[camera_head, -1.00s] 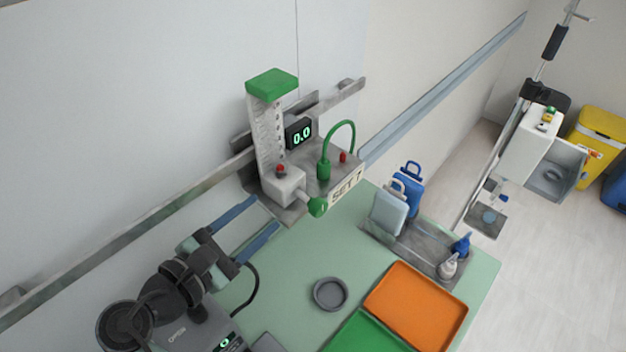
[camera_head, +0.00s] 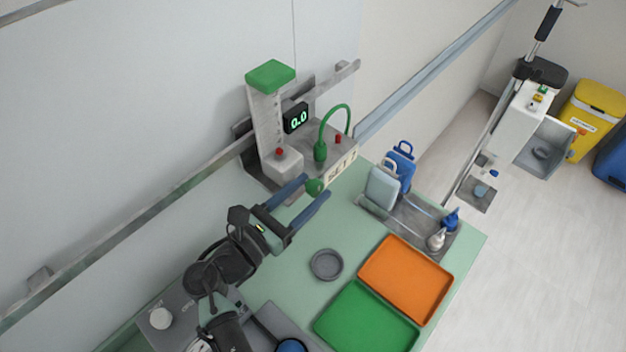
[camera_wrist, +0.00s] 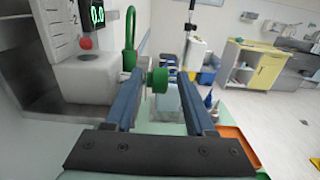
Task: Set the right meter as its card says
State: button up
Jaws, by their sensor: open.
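The meter (camera_head: 264,115) is a clear upright tube with a green cap, on a grey bracket at the wall rail. Its display (camera_head: 296,118) reads 0.0, also in the wrist view (camera_wrist: 94,13). A green knob (camera_head: 314,187) faces outward from its white base. The card (camera_head: 342,165) beside the knob reads SET with a figure, apparently 7. My gripper (camera_head: 304,191) is open, its blue fingers at the knob. In the wrist view the knob (camera_wrist: 157,81) sits between the fingertips, nearer the left finger; contact cannot be told.
A green hose (camera_head: 331,115) arches right of the display, near a red button (camera_head: 338,139). A grey dish (camera_head: 326,264), orange tray (camera_head: 407,279) and green tray (camera_head: 366,322) lie on the pale green table. Bottles stand in a metal holder (camera_head: 400,217) at right.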

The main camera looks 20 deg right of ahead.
jog(key=shift+x, duration=0.85)
grip_shut()
jog(key=shift+f, duration=0.1)
